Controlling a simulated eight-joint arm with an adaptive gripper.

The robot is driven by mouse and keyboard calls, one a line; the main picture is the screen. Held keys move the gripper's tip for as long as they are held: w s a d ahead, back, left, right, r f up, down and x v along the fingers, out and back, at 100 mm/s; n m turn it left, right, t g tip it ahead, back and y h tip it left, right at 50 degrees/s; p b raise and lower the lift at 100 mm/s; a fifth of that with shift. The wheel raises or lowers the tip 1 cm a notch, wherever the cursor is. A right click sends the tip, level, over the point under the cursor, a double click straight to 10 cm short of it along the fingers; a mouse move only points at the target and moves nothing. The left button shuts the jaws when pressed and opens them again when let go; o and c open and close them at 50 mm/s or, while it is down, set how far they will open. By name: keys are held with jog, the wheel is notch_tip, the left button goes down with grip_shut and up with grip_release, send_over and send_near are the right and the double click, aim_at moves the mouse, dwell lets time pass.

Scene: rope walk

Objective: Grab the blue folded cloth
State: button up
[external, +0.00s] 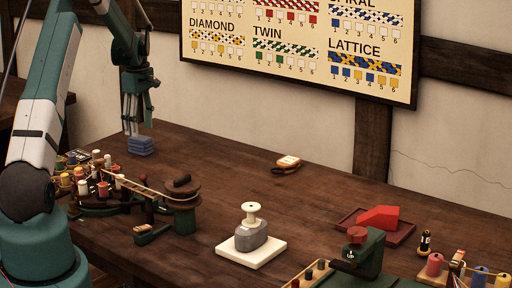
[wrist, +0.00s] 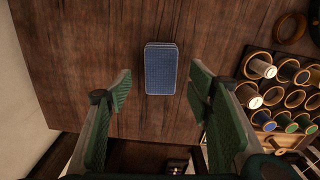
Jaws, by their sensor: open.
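The blue folded cloth (external: 141,145) lies on the wooden table near its back left edge in the external view. In the wrist view the cloth (wrist: 160,68) is a small blue stacked rectangle. It sits between the lines of the two fingers, a little beyond their tips. My gripper (external: 134,102) points down and hangs just above the cloth, apart from it. In the wrist view my gripper (wrist: 158,90) is open, with its green finger pads wide on either side and nothing between them.
A rack of thread spools (wrist: 280,90) stands close to the right of the cloth in the wrist view. A wooden winding device (external: 180,205) stands in front of it in the external view. A small brush-like item (external: 288,163) lies farther right. The table between is clear.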

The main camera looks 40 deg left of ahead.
aim_at(146, 138)
jog(key=shift+s+a+f+b, duration=0.1)
jog(key=shift+f+b, duration=0.2)
jog(key=shift+f, duration=2.3)
jog(key=c, duration=1)
